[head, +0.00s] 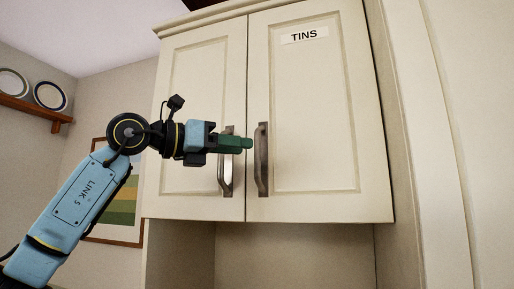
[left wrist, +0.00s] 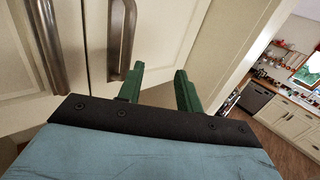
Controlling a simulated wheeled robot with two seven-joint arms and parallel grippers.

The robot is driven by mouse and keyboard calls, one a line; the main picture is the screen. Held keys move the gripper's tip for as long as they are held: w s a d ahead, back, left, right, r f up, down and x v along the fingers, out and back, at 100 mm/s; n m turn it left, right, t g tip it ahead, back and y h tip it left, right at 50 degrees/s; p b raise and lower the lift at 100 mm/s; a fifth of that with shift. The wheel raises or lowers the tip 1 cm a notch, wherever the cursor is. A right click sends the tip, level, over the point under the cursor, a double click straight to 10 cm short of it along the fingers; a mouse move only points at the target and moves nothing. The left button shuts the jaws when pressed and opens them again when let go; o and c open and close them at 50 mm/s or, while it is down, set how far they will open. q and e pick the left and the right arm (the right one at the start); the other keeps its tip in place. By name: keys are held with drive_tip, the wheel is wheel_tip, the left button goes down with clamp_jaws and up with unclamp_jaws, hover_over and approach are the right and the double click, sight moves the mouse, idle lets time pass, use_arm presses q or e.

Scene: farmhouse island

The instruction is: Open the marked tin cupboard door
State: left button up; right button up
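The cupboard door marked TINS (head: 310,110) is the right one of two cream doors and looks closed. Its upright metal handle (head: 263,160) is near its left edge; I take the farther handle in the left wrist view (left wrist: 122,40) to be the same one. My left gripper (head: 247,143) comes in from the left, in front of the left door's handle, with its green fingertips close to the TINS handle. In the left wrist view its fingers (left wrist: 160,70) are apart with nothing between them. The TINS handle shows just left of the left finger; contact cannot be told. My right gripper is not in view.
The left door (head: 200,95) has its own handle (head: 225,165), close beside the TINS handle. A wall panel (head: 400,150) stands right of the cupboard. Below is an open recess (head: 290,255). A plate shelf (head: 30,108) and a framed picture (head: 120,235) are at left.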

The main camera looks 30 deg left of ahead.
use_arm(q)
drive_tip(key=s+a+r+n+t+y, duration=0.1)
drive_tip(key=s+a+r+n+y, duration=0.15)
drive_tip(key=a, duration=0.25)
drive_tip(key=p, duration=0.3)
hover_over(257, 176)
drive_tip(key=shift+w+a+f+m, duration=0.2)
drive_tip(key=shift+w+f+m, duration=0.05)
drive_tip(key=shift+w+m, duration=0.2)
clamp_jaws()
